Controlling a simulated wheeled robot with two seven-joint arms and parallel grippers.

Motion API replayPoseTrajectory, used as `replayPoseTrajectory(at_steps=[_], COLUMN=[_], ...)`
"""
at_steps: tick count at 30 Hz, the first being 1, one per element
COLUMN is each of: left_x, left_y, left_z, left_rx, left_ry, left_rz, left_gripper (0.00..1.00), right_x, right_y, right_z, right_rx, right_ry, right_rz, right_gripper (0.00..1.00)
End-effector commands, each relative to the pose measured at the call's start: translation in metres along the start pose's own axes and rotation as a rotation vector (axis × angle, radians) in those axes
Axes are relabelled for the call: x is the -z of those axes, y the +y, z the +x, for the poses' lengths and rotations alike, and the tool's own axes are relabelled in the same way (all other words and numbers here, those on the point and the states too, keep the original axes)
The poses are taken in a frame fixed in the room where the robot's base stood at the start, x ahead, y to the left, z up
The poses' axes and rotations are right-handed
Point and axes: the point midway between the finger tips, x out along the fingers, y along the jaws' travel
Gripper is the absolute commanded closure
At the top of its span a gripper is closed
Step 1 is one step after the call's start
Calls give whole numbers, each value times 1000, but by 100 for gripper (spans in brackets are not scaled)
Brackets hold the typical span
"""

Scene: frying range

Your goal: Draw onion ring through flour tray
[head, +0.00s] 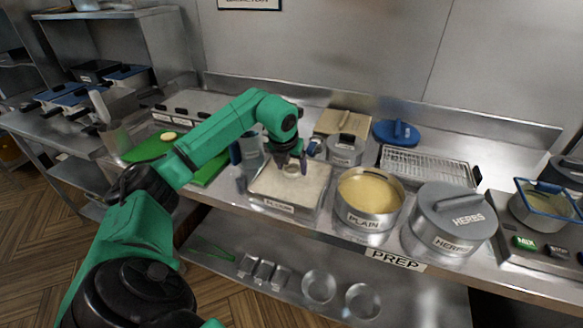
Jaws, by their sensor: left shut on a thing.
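The flour tray (257,201) is a shallow metal tray of pale flour with a label on its front, standing on the steel counter. My left gripper (291,166) points down over the back middle of the tray. It is shut on a pale onion ring (291,171), which sits at or just above the flour surface; I cannot tell whether it touches. My right gripper does not show.
A pot of yellow batter labelled PLAIN (369,194) and a lidded HERBS pot (448,216) stand right of the tray. A wire rack tray (428,166) and a blue lid (396,132) lie behind. A green board (150,147) lies left. A lidded grey tin (345,150) stands close behind the tray.

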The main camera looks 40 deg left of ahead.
Motion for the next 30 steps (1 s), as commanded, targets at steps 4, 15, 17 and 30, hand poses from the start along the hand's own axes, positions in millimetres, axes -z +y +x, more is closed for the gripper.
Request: replayPoseTrajectory(at_steps=[4, 15, 17, 30], left_x=[-7, -11, -12, -22], left_y=[0, 0, 0, 0], left_z=[-18, -27, -28, -55], left_rx=[0, 0, 0, 0], left_ry=[1, 1, 1, 1], left_rz=[0, 0, 0, 0], left_gripper=[56, 56, 56, 56], right_x=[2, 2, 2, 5], right_y=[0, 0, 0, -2], right_z=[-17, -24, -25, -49], right_rx=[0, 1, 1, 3], right_ry=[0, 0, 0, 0], right_rz=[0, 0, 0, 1], right_gripper=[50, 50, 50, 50])
